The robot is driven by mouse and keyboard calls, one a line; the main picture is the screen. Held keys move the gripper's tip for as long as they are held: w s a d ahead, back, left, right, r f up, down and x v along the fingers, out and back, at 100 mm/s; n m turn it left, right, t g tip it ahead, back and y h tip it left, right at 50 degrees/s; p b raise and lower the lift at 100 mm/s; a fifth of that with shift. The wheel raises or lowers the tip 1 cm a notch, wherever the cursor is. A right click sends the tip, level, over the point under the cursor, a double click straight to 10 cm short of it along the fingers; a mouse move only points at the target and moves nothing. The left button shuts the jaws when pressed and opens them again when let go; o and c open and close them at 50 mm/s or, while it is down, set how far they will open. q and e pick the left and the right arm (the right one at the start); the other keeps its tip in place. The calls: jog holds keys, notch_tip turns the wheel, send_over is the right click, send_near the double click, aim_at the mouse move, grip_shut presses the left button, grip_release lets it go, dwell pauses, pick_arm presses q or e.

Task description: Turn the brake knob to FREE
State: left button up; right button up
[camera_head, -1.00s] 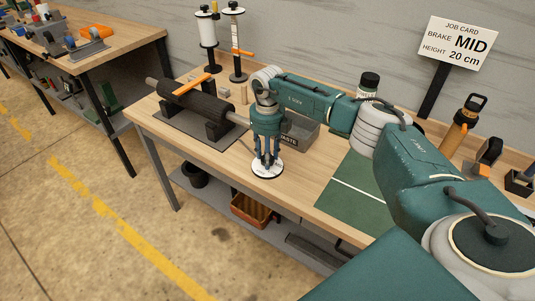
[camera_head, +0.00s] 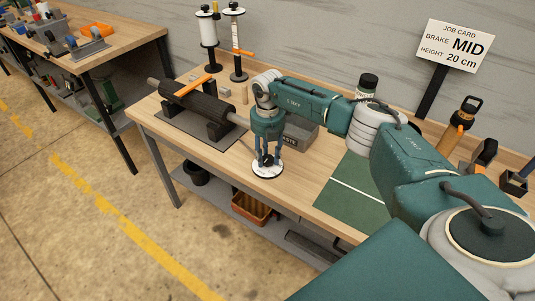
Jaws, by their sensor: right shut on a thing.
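My right gripper (camera_head: 268,160) points down at the front edge of the workbench, over a round white dial plate (camera_head: 267,173) with dark marks. Its fingers are shut on the brake knob at the middle of this dial. The fingers hide most of the knob, and the dial's lettering and pointer setting are too small to read. A dark roller (camera_head: 209,104) on a stand lies to the left of the gripper, with an orange strip (camera_head: 193,86) across it. My left gripper is not in view.
A grey bin (camera_head: 298,133) stands behind the gripper. Two spool stands (camera_head: 237,40) are at the back. A green mat (camera_head: 350,195) lies to the right, partly under my arm.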

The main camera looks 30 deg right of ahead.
aim_at(268, 158)
jog(key=shift+w+d+r+m, duration=0.1)
jog(key=shift+w+r+m, duration=0.05)
jog(key=shift+m, duration=0.35)
jog(key=o, duration=1)
jog(key=shift+o, duration=0.6)
notch_tip(268, 158, up, 12)
